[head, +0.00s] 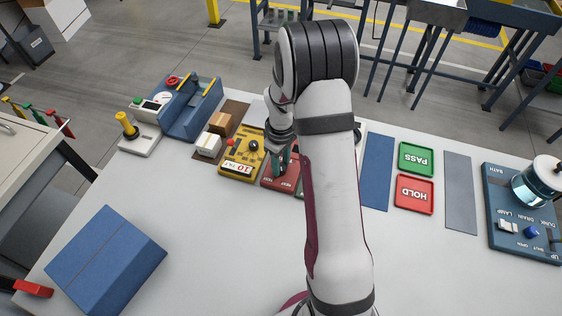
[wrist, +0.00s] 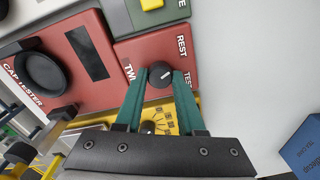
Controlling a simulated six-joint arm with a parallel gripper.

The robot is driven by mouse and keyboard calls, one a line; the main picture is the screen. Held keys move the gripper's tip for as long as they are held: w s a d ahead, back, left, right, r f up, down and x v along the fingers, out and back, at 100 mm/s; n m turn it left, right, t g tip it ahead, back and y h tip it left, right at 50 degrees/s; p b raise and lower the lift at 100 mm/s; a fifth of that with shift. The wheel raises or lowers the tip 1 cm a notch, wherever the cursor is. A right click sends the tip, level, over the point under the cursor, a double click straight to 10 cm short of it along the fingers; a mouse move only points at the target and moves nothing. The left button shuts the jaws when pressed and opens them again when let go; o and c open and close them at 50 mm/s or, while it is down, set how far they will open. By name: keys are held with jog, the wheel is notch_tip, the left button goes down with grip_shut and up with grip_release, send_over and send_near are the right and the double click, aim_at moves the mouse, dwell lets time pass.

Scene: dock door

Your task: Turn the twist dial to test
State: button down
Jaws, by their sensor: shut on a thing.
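The twist dial (wrist: 161,73) is a round black knob on a red panel (wrist: 139,53) in the wrist view. The panel is printed REST (wrist: 182,45) and TEST (wrist: 188,80), with a partly covered TWI label on the left. A small pale pointer mark shows on the knob, on its right side; its exact setting is too small to tell. My gripper (wrist: 163,78) has its two green fingers shut on the knob, one on each side. In the head view my gripper (head: 283,163) is over the red panel (head: 270,180), and my arm hides the dial.
The cap tester (wrist: 45,75) with its black round part is left of the dial. A yellow box (head: 242,157) stands beside the red panel. PASS (head: 416,158) and HOLD (head: 414,194) trays lie to the right. The front of the table (head: 215,235) is clear beside a blue box (head: 105,260).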

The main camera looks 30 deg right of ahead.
aim_at(281, 166)
jog(key=m, duration=1.2)
jog(key=shift+m, duration=0.3)
dwell(0.4)
jog(key=c, duration=0.5)
grip_release()
notch_tip(281, 166, up, 16)
jog(key=shift+f, duration=0.1)
